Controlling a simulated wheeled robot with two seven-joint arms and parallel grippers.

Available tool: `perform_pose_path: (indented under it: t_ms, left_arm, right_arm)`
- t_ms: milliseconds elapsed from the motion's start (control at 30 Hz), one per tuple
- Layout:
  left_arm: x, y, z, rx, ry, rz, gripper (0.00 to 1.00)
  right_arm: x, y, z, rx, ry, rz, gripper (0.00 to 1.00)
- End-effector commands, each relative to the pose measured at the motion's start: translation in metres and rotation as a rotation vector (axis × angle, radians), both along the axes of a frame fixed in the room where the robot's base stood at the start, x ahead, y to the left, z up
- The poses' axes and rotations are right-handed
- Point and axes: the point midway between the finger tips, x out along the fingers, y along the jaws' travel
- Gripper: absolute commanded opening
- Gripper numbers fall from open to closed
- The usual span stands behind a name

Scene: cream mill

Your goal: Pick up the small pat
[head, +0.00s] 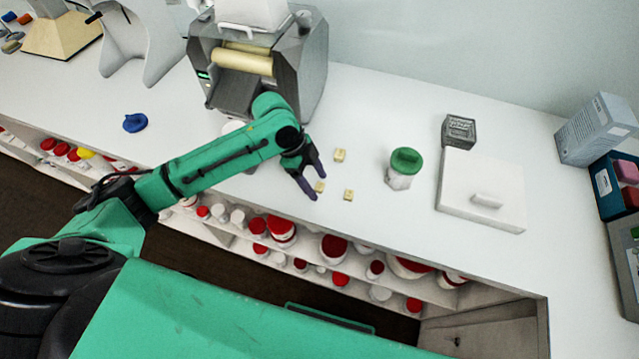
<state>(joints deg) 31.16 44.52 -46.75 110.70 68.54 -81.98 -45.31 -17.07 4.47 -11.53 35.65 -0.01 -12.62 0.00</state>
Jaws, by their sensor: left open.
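Three small pale yellow pats lie on the white counter in the head view. One pat (320,187) is at my left gripper, one pat (348,195) lies just right of it, and one pat (340,155) lies farther back. They look close in size, so I cannot tell which is the smallest. My left gripper (316,184) is open, its dark fingers pointing down and right. The nearest pat shows between the fingertips; I cannot tell whether they touch it. My right gripper is not in view.
A jar with a green lid (404,168) stands right of the pats, beside a white board (483,190) with a handle and a dark box (459,131). A grey machine (300,75) stands behind my arm. A blue item (135,122) lies left. The counter's front edge is close.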

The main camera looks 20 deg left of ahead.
Motion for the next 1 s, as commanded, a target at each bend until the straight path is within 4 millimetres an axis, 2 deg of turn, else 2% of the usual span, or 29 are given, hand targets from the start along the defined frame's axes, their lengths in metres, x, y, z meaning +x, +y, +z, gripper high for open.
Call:
perform_pose_path:
  t_ms: [67, 100, 267, 300, 567, 733, 867, 1000]
  left_arm:
    - [0.000, 0.000, 0.000, 0.000, 0.000, 0.000, 0.70]
    - [0.000, 0.000, 0.000, 0.000, 0.000, 0.000, 0.66]
    - [0.000, 0.000, 0.000, 0.000, 0.001, 0.001, 0.05]
    - [0.000, 0.000, 0.000, 0.000, 0.001, 0.001, 0.00]
    - [0.000, 0.000, 0.001, 0.000, 0.001, 0.001, 0.00]
    - [0.001, 0.000, 0.012, -0.001, 0.001, 0.002, 0.00]
    - [0.001, 0.000, 0.038, 0.000, -0.004, 0.000, 0.00]
    - [0.002, 0.000, 0.087, 0.000, -0.009, -0.002, 0.00]
  right_arm:
    - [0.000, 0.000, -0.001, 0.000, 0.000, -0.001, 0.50]
    - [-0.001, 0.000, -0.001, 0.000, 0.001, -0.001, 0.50]
    - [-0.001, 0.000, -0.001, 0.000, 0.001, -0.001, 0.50]
    - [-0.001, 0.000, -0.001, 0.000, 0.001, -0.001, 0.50]
    - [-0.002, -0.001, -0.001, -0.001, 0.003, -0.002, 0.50]
    - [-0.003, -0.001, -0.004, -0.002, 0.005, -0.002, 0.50]
    - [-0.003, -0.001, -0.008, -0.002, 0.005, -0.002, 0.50]
    - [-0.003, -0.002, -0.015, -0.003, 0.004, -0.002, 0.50]
